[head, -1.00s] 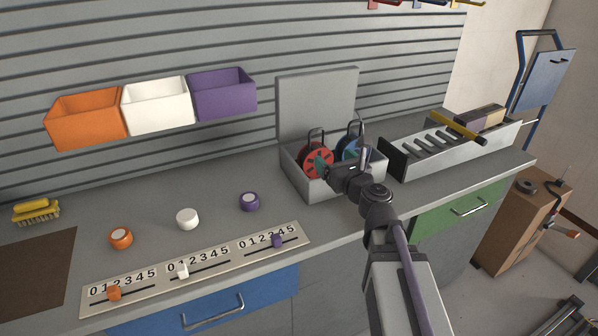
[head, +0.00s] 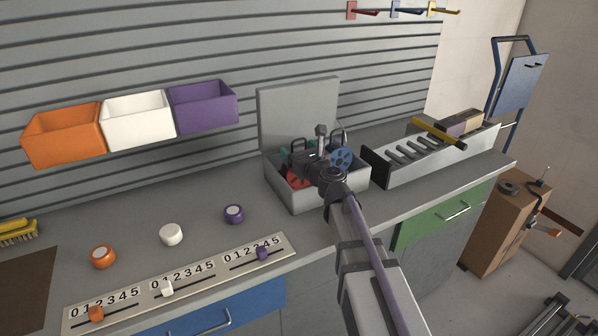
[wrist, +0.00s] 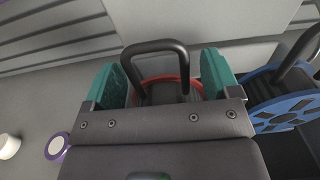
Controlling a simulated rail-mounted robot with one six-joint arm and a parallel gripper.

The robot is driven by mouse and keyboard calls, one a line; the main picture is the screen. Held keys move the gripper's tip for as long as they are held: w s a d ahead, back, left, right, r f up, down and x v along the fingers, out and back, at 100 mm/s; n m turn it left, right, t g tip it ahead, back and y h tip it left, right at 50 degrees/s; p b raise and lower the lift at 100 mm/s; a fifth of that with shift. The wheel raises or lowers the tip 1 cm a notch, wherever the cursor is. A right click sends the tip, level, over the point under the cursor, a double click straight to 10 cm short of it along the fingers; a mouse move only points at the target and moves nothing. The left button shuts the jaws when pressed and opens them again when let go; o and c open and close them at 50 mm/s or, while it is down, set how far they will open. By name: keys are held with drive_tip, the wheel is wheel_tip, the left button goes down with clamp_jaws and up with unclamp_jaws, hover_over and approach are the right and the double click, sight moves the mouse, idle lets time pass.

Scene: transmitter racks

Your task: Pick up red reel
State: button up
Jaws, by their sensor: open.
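The red reel (head: 296,179) sits in the open grey box (head: 312,198) on the bench, mostly hidden behind my gripper. In the wrist view the red rim (wrist: 188,82) and a black loop handle (wrist: 152,46) show between my fingers. My gripper (wrist: 168,80) is open, with one teal fingertip on each side of the handle. I cannot tell whether the fingers touch it. In the head view my gripper (head: 298,158) is over the left part of the box.
A blue reel (head: 341,158) stands right of the red one, close to my right finger. The raised box lid (head: 298,108) is behind. A grey slotted rack (head: 400,172) is to the right.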

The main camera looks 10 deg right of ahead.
clamp_jaws()
idle(0.6)
wheel_tip(320, 180, up, 10)
drive_tip(key=p, duration=1)
drive_tip(key=shift+r, duration=0.15)
drive_tip(key=shift+f, duration=0.2)
